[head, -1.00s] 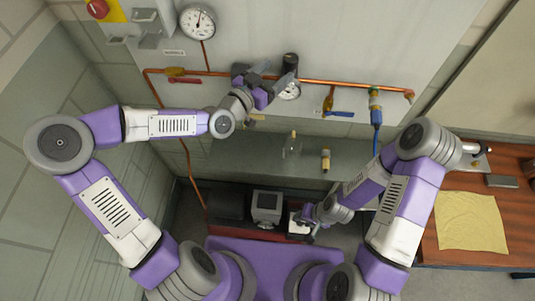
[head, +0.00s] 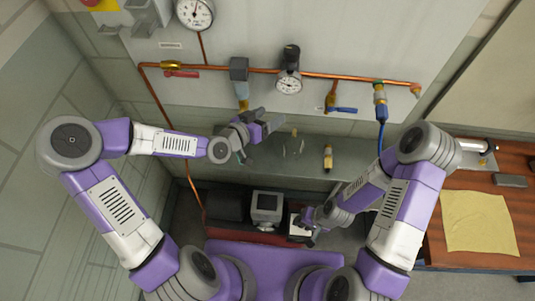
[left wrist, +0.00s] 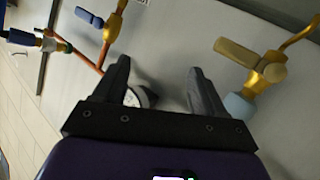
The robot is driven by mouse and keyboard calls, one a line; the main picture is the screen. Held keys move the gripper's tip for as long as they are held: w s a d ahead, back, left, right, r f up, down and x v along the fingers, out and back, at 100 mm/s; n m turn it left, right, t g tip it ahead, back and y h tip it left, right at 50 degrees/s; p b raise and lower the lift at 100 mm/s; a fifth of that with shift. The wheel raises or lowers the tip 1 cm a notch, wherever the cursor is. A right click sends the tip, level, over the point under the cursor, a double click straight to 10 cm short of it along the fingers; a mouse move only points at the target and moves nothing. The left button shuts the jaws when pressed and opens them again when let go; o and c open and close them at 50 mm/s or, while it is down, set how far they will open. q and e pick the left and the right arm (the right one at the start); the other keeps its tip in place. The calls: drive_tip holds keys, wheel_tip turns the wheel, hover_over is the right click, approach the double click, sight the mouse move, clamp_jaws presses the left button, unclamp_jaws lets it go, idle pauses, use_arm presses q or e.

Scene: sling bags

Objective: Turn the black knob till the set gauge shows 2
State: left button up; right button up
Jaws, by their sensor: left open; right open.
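The black knob (head: 291,52) tops the regulator on the copper pipe, in the head view. The small white set gauge (head: 288,82) sits just below it; its needle is too small to read surely. My left gripper (head: 268,122) is open and empty, below and left of the gauge, apart from the knob. My right gripper (head: 303,234) is open, low by the dark equipment, away from the knob.
The copper pipe (head: 215,67) carries a red-handled valve (head: 180,73), a grey filter (head: 239,69), and a blue-handled valve (head: 341,110). A larger gauge (head: 195,13) is upper left. A grey shelf (head: 350,150) lies below. A yellow cloth (head: 478,222) lies on the wooden bench.

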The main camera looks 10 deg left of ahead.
use_arm(q)
drive_tip(key=s+f+n+g+y+b, duration=0.1)
drive_tip(key=s+f+n+g+b, duration=0.1)
drive_tip(key=f, duration=1.2)
drive_tip(key=shift+s+d+g+b, duration=0.2)
drive_tip(key=shift+s+g+b, duration=0.4)
drive_tip(key=shift+s, duration=0.5)
drive_tip(key=shift+s, duration=0.1)
